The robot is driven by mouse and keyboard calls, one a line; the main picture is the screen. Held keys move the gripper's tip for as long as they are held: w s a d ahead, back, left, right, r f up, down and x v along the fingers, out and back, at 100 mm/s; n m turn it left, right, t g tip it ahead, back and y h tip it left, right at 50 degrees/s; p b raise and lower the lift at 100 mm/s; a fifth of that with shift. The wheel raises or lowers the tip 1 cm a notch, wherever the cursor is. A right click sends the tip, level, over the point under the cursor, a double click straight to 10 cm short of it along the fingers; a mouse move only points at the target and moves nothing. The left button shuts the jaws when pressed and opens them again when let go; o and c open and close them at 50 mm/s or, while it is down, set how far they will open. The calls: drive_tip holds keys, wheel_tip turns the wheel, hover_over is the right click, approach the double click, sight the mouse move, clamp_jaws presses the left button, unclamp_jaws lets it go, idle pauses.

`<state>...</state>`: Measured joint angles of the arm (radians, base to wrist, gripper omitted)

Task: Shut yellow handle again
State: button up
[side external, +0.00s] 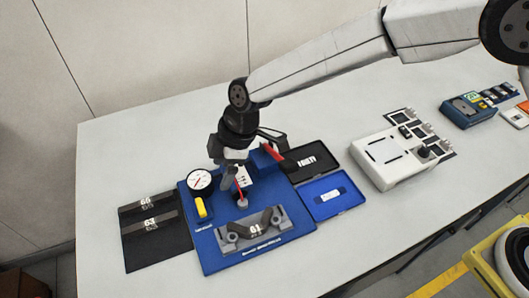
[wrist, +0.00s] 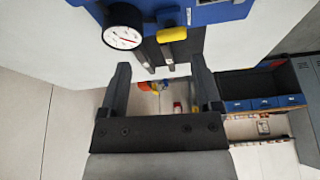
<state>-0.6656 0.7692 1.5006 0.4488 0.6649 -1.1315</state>
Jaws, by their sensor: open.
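The yellow handle (side external: 201,207) sits on the blue fixture board (side external: 215,256), just below the round gauge (side external: 200,181) in the side view. In the wrist view the yellow handle (wrist: 172,34) lies sideways beside the gauge (wrist: 123,27), beyond the fingertips. My gripper (side external: 243,160) hangs over the back part of the board, up and right of the handle, apart from it. In the wrist view my gripper (wrist: 160,73) has its two fingers wide apart with nothing held between them. Whether the handle's mechanism is open or shut is unclear.
A grey clamped part (side external: 252,232) stands at the board's front. A red-tipped lever (side external: 238,189) and a red handle (side external: 272,153) stand close to my gripper. Dark mats (side external: 155,245) lie left, a blue tray (side external: 333,205) right.

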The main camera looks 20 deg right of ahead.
sight(201, 205)
drive_tip(key=a, duration=0.2)
drive_tip(key=a+n, duration=0.1)
drive_tip(key=shift+s+f, duration=0.3)
drive_tip(key=shift+s, duration=0.1)
drive_tip(key=shift+a+f, duration=0.1)
drive_tip(key=shift+x, duration=3.7)
drive_tip(key=c, duration=1)
